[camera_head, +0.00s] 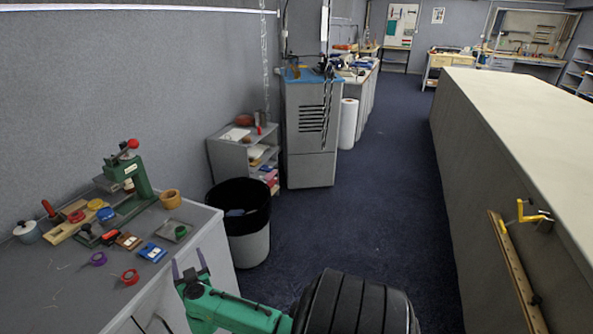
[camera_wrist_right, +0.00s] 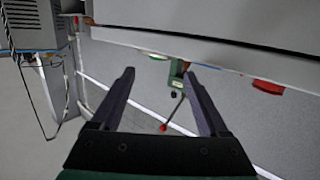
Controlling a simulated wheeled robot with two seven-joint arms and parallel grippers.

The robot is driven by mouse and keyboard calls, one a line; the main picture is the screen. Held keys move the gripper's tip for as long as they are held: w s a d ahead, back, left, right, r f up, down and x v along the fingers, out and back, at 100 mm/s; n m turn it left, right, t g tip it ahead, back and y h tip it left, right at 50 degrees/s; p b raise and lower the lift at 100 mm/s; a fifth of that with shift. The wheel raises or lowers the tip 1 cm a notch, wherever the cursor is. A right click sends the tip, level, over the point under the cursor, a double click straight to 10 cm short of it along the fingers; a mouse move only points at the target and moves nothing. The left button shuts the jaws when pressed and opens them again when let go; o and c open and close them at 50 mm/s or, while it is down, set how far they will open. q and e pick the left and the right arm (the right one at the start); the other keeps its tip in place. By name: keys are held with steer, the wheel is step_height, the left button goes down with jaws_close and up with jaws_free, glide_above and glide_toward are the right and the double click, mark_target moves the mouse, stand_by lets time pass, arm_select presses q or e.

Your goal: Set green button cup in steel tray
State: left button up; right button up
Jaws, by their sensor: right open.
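The steel tray (camera_head: 167,226) is a small square grey tray near the right edge of the grey table at the left in the head view. The green button cup (camera_head: 181,232) appears to sit inside it, toward its right side. My right gripper (camera_head: 189,262) is open and empty, just in front of the table edge and nearer to me than the tray. In the right wrist view, its two fingers (camera_wrist_right: 160,100) are spread with nothing between them. I cannot make out the tray or green cup in that view. My left gripper is not in view.
A green press (camera_head: 128,180) with a red knob stands at the back of the table. A tan wooden cup (camera_head: 170,199), blue box (camera_head: 152,252), purple ring (camera_head: 96,259) and red ring (camera_head: 130,277) lie around. A black-lined bin (camera_head: 246,235) stands beside the table.

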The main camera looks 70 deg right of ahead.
steer(key=s+a+f+n+g+y, duration=0.2)
steer(key=s+a+f+n+y, duration=0.25)
steer(key=s+f, duration=0.7)
steer(key=s+a+f+n+g+y, duration=0.1)
steer(key=s+a+f+n+y, duration=0.45)
steer(key=f, duration=1.05)
steer(key=s+a+f+g, duration=0.1)
steer(key=s+f+g, duration=0.2)
steer(key=s, duration=0.5)
steer(key=s+a+f+g, duration=0.1)
steer(key=s+f+g, duration=0.2)
steer(key=s, duration=0.6)
steer(key=s+a+f+g, duration=0.2)
steer(key=s+f+g, duration=0.1)
steer(key=s, duration=0.6)
steer(key=shift+f, duration=0.15)
